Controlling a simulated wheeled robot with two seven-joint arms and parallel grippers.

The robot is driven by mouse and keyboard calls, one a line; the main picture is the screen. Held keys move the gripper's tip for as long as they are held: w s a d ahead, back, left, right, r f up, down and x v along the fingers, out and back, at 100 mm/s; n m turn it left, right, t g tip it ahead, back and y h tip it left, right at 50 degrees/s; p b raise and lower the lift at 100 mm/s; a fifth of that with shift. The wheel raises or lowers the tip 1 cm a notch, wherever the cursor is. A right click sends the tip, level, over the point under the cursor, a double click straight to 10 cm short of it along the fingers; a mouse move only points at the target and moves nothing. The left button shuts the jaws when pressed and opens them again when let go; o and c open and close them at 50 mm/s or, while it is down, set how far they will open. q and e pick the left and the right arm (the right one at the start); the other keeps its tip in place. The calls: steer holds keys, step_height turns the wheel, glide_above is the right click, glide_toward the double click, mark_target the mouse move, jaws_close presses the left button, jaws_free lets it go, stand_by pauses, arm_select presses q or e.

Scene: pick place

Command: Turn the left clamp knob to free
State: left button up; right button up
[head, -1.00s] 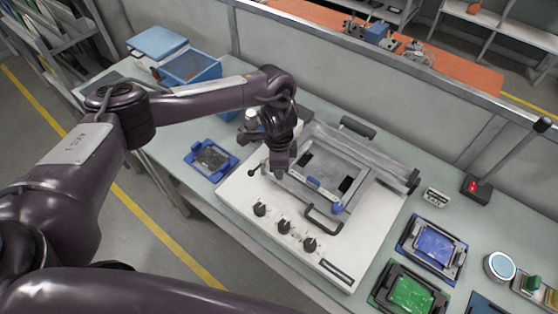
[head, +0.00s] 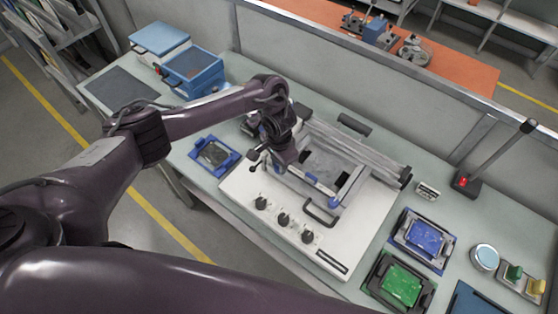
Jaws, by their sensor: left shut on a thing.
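A white fixture machine (head: 240,203) sits on the bench, with a grey frame and a front handle (head: 321,213). Three black knobs stand along its front: the left (head: 261,203), the middle (head: 283,219) and the right (head: 307,236). My left gripper (head: 284,160) is at the left end of the frame, behind these knobs. It is shut on the left clamp knob, which the fingers and wrist hide. A blue part (head: 317,182) shows on the frame to its right. A thin lever with a black ball (head: 254,169) is just left of the gripper. My right gripper is out of view.
A blue tray with a dark board (head: 212,154) lies left of the machine. A blue bin (head: 192,72) stands behind it. Blue (head: 423,238) and green (head: 400,287) boards in black holders lie to the right. A post with a red light (head: 466,181) stands at the back right.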

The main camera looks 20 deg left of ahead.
arm_select(q)
steer(key=shift+w+r, duration=0.1)
stand_by(0.3)
steer(key=o, duration=1)
step_height(320, 180, up, 6)
steer(key=shift+w+f, duration=0.1)
steer(key=shift+r, duration=0.95)
steer(key=shift+s, duration=0.2)
